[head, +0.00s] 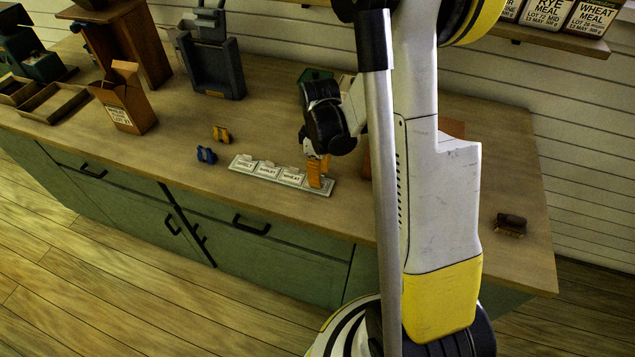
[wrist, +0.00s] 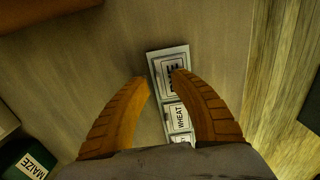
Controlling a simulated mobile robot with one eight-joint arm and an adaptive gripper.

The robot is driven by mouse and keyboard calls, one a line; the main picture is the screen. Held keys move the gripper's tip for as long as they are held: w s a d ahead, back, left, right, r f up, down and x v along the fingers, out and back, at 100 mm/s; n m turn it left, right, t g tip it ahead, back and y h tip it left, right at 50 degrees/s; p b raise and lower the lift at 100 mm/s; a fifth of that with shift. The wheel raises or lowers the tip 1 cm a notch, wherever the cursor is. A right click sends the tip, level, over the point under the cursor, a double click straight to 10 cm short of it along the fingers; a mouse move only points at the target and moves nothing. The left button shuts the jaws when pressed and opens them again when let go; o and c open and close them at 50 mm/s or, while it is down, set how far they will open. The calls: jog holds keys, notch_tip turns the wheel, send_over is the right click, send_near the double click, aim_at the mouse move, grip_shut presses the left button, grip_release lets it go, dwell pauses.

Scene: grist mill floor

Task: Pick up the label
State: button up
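A pale strip (head: 282,180) lies on the wooden bench and holds a row of small white labels. In the head view the spelt label (head: 244,163), barley label (head: 267,169) and wheat label (head: 291,175) show; my gripper (head: 317,182) covers the strip's right end. In the wrist view an end label (wrist: 173,77), its word partly hidden by a finger, lies beyond the wheat label (wrist: 180,117). My gripper (wrist: 160,80) has its two orange fingers apart, one on each side of the strip near the end label. Whether they touch it I cannot tell.
Blue (head: 206,155) and yellow (head: 221,133) clips lie left of the strip. A brown meal bag (head: 124,100) stands farther left. A dark brush-like item (head: 511,224) lies at the right. The maize container (wrist: 28,162) is in the wrist view's corner. The bench's front edge is close to the strip.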

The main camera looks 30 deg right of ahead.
grip_shut()
